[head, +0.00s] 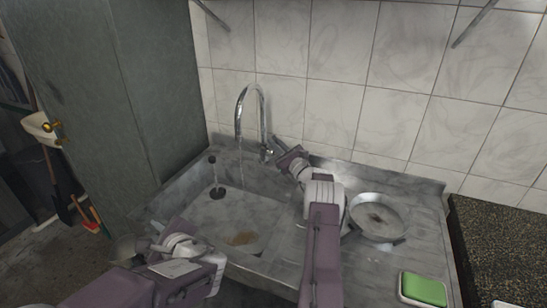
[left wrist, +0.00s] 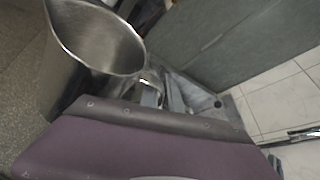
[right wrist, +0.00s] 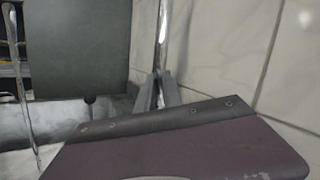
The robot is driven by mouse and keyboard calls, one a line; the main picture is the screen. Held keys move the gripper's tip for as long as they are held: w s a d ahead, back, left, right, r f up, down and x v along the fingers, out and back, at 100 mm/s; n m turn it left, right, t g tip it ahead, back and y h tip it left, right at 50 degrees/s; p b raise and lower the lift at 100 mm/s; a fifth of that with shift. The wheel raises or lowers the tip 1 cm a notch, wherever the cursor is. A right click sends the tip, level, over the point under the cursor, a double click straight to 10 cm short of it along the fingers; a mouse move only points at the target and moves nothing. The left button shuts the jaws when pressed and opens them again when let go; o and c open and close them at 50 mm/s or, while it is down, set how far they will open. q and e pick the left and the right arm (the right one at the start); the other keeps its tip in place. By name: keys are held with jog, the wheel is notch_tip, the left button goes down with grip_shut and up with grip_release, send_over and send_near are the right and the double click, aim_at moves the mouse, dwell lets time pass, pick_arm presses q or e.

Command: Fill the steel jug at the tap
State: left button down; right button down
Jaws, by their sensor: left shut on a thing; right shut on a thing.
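The chrome tap (head: 262,112) stands at the back of the sink (head: 270,213), its spout arched to the left. A thin stream of water (head: 242,172) falls from the spout into the basin; it also shows at the left of the right wrist view (right wrist: 27,95). My right gripper (head: 272,150) is shut on the tap's lever at the base of the tap. My left gripper (head: 150,247) is shut on the steel jug (head: 124,249), outside the sink's front left corner. In the left wrist view the jug (left wrist: 98,38) shows its open rim; its bottom is hidden.
A pan (head: 377,217) lies on the drainboard right of the basin. A green-topped sponge or box (head: 423,290) is at the front right. A dark drain hole (head: 217,193) is in the basin. A tall grey cabinet (head: 150,90) stands left of the sink, and a tiled wall (head: 335,75) behind.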

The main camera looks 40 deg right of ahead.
jog(key=shift+s+a+f+n+y+b, duration=0.1)
jog(key=shift+a+f+n+y+b, duration=0.15)
jog(key=shift+b, duration=0.35)
jog(key=shift+s+f+n+y+b, duration=0.15)
jog(key=shift+n+b, duration=0.2)
jog(key=shift+b, duration=0.2)
pick_arm(q)
jog(key=f, duration=0.4)
jog(key=shift+s+a, duration=0.2)
jog(key=shift+a, duration=0.15)
pick_arm(e)
jog(key=shift+a+r+t, duration=0.1)
jog(key=shift+r+t, duration=0.05)
jog(key=shift+t, duration=0.15)
jog(key=c, duration=1.5)
grip_release()
notch_tip(320, 180, up, 4)
jog(key=shift+s+r, duration=0.1)
jog(key=shift+r, duration=0.15)
jog(key=s+d+r, duration=0.3)
jog(key=s+r, duration=0.3)
jog(key=s, duration=0.5)
jog(key=shift+d+r, duration=0.15)
jog(key=shift+r, duration=0.1)
